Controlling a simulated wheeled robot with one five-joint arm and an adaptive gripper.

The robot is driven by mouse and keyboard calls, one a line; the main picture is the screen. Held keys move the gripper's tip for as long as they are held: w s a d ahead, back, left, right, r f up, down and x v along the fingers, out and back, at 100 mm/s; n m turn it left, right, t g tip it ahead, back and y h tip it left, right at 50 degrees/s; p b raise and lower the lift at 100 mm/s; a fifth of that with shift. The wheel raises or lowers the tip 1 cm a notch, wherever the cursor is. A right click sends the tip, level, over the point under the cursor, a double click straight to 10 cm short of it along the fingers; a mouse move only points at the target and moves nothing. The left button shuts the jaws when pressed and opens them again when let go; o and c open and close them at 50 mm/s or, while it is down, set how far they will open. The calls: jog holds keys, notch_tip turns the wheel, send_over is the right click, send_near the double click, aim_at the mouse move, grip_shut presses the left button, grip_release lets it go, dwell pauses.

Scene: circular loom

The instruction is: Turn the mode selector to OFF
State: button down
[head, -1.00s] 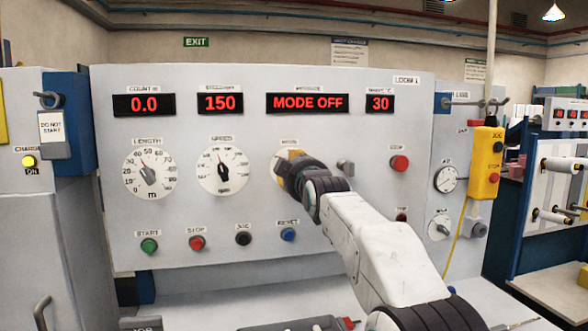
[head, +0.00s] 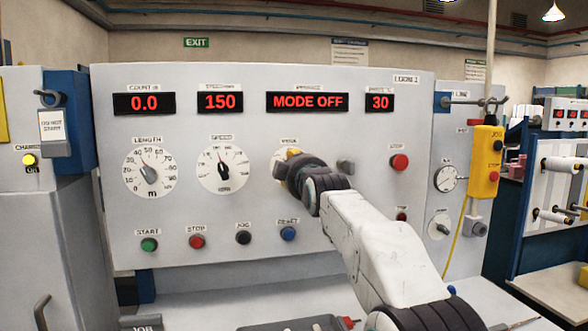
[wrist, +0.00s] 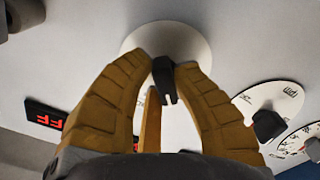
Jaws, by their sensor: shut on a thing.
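The mode selector's round white dial (head: 278,167) is on the loom's control panel, mostly hidden behind my gripper in the head view. In the wrist view its black knob (wrist: 165,80) stands in the middle of the white dial (wrist: 190,40). My gripper (wrist: 163,68) has its yellow fingers shut on the knob, one on each side. In the head view my gripper (head: 291,157) reaches the dial from the right. The red display (head: 307,102) above reads MODE OFF. The dial's position marks are hidden or cannot be read.
Left of the mode dial are the SPEED dial (head: 222,168) and LENGTH dial (head: 149,170). A small grey knob (head: 346,166) and a red button (head: 399,163) are to its right. Several buttons, among them the blue RESET (head: 288,234), line the panel below.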

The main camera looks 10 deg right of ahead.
jog(key=shift+r+n, duration=0.15)
jog(key=shift+n, duration=0.65)
jog(key=c, duration=1)
grip_release()
jog(key=shift+w, duration=0.1)
jog(key=shift+s, duration=6.05)
